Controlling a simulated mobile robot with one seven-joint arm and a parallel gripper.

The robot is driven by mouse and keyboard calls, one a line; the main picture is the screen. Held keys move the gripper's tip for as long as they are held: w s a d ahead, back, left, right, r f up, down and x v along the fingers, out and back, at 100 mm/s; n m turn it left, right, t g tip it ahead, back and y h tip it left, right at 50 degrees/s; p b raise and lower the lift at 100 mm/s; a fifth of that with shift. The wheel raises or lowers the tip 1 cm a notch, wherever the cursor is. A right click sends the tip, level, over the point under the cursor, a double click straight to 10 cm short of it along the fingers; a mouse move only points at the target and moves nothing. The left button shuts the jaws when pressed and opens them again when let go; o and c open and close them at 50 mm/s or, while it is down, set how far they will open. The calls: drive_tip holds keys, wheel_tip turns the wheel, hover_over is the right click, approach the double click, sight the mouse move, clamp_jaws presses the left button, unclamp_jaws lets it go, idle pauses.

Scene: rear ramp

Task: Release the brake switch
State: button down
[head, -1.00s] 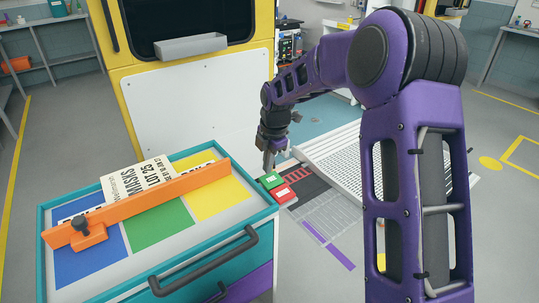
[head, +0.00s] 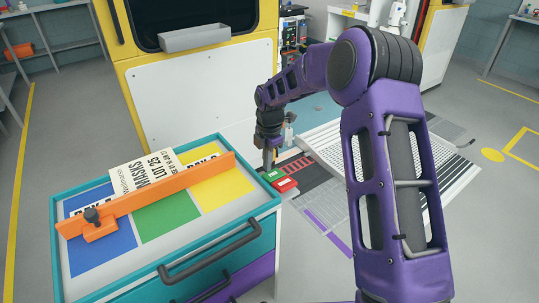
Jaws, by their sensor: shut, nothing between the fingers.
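A small block with a green part (head: 272,175) and a red part (head: 285,185) stands just right of the cart's far right corner. It looks like the brake switch, but no label on it can be read. My gripper (head: 268,163) points down right at the green part's far edge. Its fingers are shut with nothing between them. I cannot tell whether the fingertips touch the green part.
A teal cart (head: 262,218) with coloured squares, an orange bar (head: 165,190) and a printed card (head: 135,178) fills the lower left. A light slatted ramp (head: 330,150) lies right of the switch, partly behind my arm. A yellow-framed white panel (head: 200,95) stands behind.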

drive_tip(key=shift+a+f, duration=0.1)
drive_tip(key=shift+f, duration=0.2)
wheel_tip(320, 180, up, 18)
drive_tip(key=s+p, duration=0.1)
drive_tip(key=p, duration=0.1)
drive_tip(key=shift+d+f, duration=0.15)
drive_tip(key=shift+d, duration=0.25)
drive_tip(key=shift+s, duration=0.15)
